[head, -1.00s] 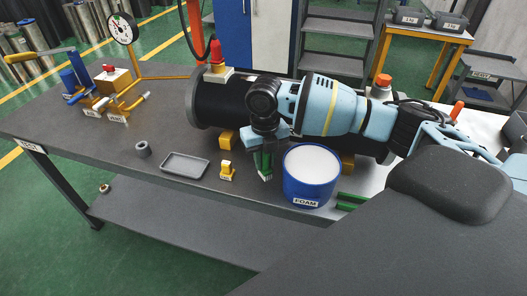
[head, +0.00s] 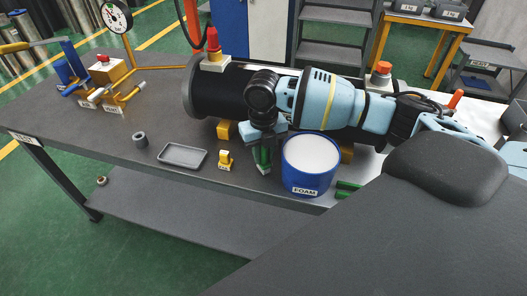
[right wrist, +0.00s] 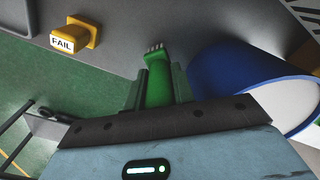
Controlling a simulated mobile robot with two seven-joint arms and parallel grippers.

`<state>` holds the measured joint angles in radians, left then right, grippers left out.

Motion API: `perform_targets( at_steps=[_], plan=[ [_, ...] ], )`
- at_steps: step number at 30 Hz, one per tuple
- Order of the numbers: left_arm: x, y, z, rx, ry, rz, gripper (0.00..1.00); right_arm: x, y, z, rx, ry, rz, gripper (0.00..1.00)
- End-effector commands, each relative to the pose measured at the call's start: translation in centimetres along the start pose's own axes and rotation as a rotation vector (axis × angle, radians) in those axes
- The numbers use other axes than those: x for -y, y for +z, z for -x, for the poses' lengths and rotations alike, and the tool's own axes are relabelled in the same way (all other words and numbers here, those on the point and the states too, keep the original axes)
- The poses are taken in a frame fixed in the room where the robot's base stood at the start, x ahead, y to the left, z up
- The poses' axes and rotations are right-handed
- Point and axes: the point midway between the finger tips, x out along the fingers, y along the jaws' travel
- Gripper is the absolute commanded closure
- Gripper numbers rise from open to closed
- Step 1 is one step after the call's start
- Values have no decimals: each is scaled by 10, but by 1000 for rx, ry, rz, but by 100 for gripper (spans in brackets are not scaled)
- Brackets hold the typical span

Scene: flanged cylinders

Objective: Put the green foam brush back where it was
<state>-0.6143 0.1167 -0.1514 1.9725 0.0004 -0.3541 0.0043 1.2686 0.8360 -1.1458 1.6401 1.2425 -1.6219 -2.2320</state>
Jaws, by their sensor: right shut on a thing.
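My right gripper (head: 263,160) is shut on the green foam brush, left of the blue foam bucket. In the right wrist view the green foam brush (right wrist: 158,82) sits between the two fingers (right wrist: 157,90), its pale bristled end pointing away from my palm. The blue bucket labelled FOAM (head: 310,170) has white foam filling its top and stands close beside the brush. My left gripper is not in view.
A black flanged cylinder (head: 225,98) lies behind my gripper on yellow supports. A yellow FAIL marker (head: 225,160), a grey tray (head: 183,156) and a grey ring (head: 140,139) stand to the left. Valves and a gauge (head: 116,15) are at the far left. The front-left tabletop is clear.

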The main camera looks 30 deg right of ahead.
Motion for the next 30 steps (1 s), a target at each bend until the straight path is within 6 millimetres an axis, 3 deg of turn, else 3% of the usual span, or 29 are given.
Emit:
perform_targets(
  at_steps=[23, 24, 28, 30],
  plan=[
    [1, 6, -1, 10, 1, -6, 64, 0, 0, -11, 0, 0, 0, 98],
    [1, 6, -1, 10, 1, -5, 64, 0, 0, -11, 0, 0, 0, 70],
    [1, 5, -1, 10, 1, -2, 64, 0, 0, -11, 0, 0, 0, 53],
    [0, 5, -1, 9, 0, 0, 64, 0, 0, -11, 0, 0, 0, 50]
  ],
)
